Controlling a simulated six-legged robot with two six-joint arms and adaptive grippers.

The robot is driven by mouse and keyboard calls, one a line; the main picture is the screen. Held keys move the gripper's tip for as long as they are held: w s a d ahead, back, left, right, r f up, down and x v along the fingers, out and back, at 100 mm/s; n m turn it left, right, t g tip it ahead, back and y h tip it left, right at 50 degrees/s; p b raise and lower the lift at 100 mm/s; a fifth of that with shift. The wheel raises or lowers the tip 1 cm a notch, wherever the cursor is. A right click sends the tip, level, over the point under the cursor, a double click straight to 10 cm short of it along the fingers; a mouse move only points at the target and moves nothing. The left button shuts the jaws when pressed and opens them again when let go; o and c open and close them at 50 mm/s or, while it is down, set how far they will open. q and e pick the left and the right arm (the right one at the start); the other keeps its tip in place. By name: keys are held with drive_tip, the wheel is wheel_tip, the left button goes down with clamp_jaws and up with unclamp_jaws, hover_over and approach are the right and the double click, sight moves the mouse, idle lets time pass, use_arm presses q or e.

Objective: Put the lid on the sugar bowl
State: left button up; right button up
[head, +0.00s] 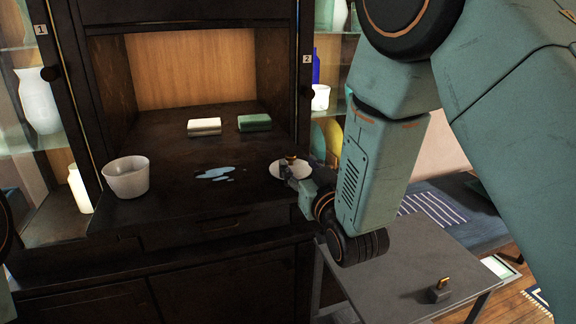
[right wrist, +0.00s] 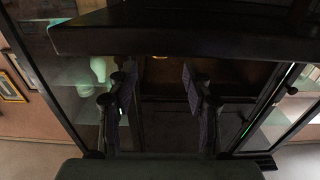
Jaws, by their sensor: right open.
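A white, tapered bowl (head: 126,180), which I take for the sugar bowl, stands open-topped at the left of the dark cabinet shelf. A round, shallow white piece (head: 278,170), likely the lid, lies near the shelf's right front edge. My right gripper (head: 294,172) is over and in front of this piece and partly hides it; I cannot tell whether they touch. In the right wrist view my right gripper (right wrist: 157,95) is open, with nothing visible between its fingers. My left gripper is not in view.
A low grey table (head: 385,275) holds a small dark object (head: 438,292) with a yellow top.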

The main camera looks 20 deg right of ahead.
sight(290, 155)
drive_tip(key=shift+w+d, duration=0.2)
drive_tip(key=shift+w, duration=0.7)
drive_tip(key=w, duration=0.2)
drive_tip(key=w+a, duration=0.1)
drive_tip(key=w, duration=0.1)
drive_tip(key=shift+w, duration=0.2)
drive_tip(key=shift+w+d+f, duration=0.1)
drive_tip(key=shift+w+d, duration=0.05)
drive_tip(key=shift+d, duration=0.15)
drive_tip(key=shift+a, duration=0.2)
drive_tip(key=c, duration=0.4)
clamp_jaws()
